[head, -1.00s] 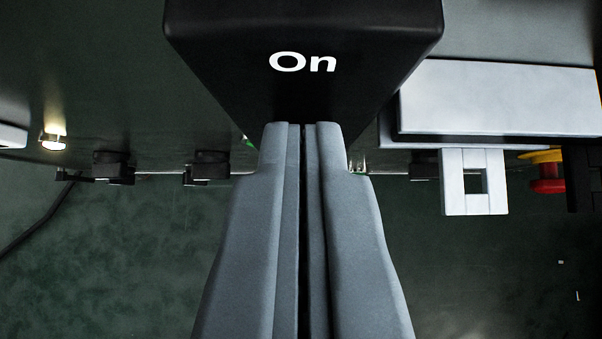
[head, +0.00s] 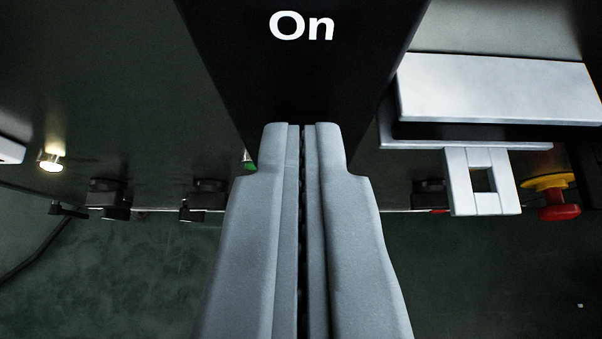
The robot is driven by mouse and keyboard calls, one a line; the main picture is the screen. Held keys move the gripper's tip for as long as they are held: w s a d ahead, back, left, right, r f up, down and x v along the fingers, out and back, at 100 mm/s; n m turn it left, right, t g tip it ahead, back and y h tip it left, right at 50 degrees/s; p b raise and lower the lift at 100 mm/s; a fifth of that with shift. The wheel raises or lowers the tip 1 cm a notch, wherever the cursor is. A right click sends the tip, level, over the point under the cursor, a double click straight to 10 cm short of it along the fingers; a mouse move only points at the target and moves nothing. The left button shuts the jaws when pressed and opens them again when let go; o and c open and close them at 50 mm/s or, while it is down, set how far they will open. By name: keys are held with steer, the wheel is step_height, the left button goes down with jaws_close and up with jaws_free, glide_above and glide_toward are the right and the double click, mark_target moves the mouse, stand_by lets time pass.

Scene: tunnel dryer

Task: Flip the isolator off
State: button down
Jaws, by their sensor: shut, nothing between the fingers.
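The isolator (head: 300,75) is a large black block with the white word "On" on its face, at the top middle of the head view. My gripper (head: 301,126) is shut and empty, its two grey fingers pressed side by side. The fingertips overlap the lower end of the black block in the picture. I cannot tell whether they touch it. The fingers hide what lies directly behind them.
To the right are a white box-like part (head: 500,88), a pale square bracket (head: 482,182) and a red stop button on a yellow base (head: 558,205). To the left are a lit round lamp (head: 51,160) and black knobs (head: 108,198). The green floor below looks clear.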

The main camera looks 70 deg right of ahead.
steer(key=f+h, duration=0.1)
steer(key=a+f+t+h, duration=0.1)
steer(key=h, duration=0.1)
steer(key=f+h, duration=0.1)
steer(key=h, duration=0.1)
steer(key=shift+s+a+t, duration=0.25)
steer(key=shift+t, duration=0.05)
